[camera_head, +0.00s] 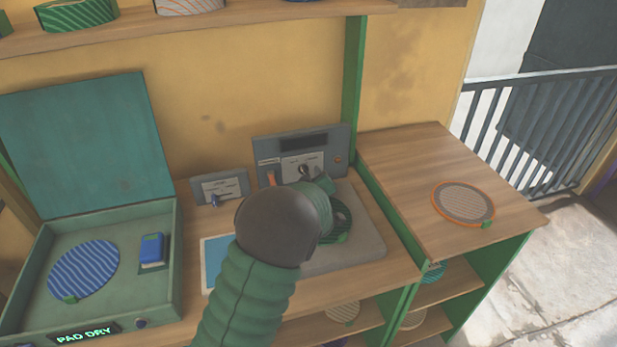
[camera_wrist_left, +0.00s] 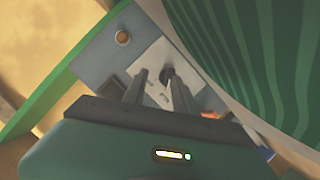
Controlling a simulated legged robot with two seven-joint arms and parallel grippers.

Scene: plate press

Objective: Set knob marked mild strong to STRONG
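The grey control panel (camera_head: 335,150) stands at the back of the press, with a white label plate and a dark round knob (camera_head: 303,170). In the left wrist view the knob (camera_wrist_left: 167,73) sits on the white plate. The lettering is too small to read, so I cannot confirm mild or strong. My left gripper (camera_head: 312,178) is in front of this panel, largely hidden by my own wrist. In the left wrist view its two dark fingers (camera_wrist_left: 161,78) are apart, with the knob showing between and beyond their tips. Contact cannot be told. My right gripper is not in view.
A smaller panel (camera_head: 222,186) with a blue lever stands to the left. An orange lever (camera_head: 271,178) is on the main panel. A green striped disc (camera_head: 340,222) lies on the press base. An open green case (camera_head: 160,290) is at left, a wooden side top (camera_head: 420,160) at right.

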